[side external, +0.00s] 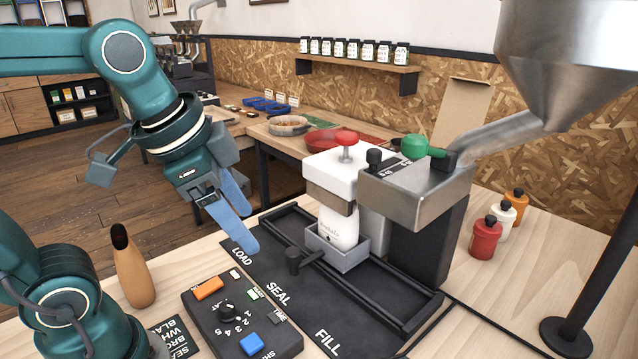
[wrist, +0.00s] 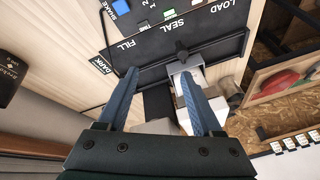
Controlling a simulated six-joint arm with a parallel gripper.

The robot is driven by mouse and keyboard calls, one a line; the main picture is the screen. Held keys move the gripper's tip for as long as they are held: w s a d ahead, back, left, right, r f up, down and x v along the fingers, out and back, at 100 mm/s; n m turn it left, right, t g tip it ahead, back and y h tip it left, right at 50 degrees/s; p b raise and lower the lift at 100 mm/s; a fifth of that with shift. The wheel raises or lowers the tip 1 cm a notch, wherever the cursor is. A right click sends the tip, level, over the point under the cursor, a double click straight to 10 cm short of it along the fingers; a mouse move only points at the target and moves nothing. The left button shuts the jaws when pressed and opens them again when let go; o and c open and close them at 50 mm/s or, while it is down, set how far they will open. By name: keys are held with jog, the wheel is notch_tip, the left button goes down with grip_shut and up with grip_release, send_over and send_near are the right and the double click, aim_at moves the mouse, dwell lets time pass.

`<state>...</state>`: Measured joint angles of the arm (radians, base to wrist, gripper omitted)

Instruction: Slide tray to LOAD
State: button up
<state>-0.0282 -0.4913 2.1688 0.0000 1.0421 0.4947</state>
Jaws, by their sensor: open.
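The grey tray (side external: 343,257) sits in the black rail track (side external: 400,302), beside the SEAL label and under the white press head. A white bag (side external: 338,229) stands upright in it. The tray's black knob handle (side external: 293,260) sticks out toward the front; it also shows in the wrist view (wrist: 181,47). My gripper (side external: 250,216) is open and empty, above the LOAD end of the track, left of the handle and apart from it. In the wrist view my gripper's fingers (wrist: 159,75) are spread, with the handle beyond the right fingertip. The LOAD label (side external: 242,256) marks the track's far-left end.
The white press head (side external: 333,168) with a red knob and the metal fill unit (side external: 415,190) stand over the track. A control box (side external: 240,318) and a tan bottle (side external: 132,268) stand in front. Small capped bottles (side external: 486,238) stand at right. The LOAD end of the track is clear.

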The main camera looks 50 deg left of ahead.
jog(key=w+a+f+m+g, duration=0.1)
jog(key=w+a+m+g, duration=0.15)
jog(key=w, duration=0.45)
jog(key=m+g, duration=0.1)
jog(key=g, duration=0.1)
send_over(293, 251)
notch_tip(293, 251, down, 7)
jog(key=shift+w+r, duration=0.15)
jog(key=shift+r, duration=0.05)
jog(key=shift+f, duration=2.85)
grip_shut()
jog(key=shift+r, duration=0.1)
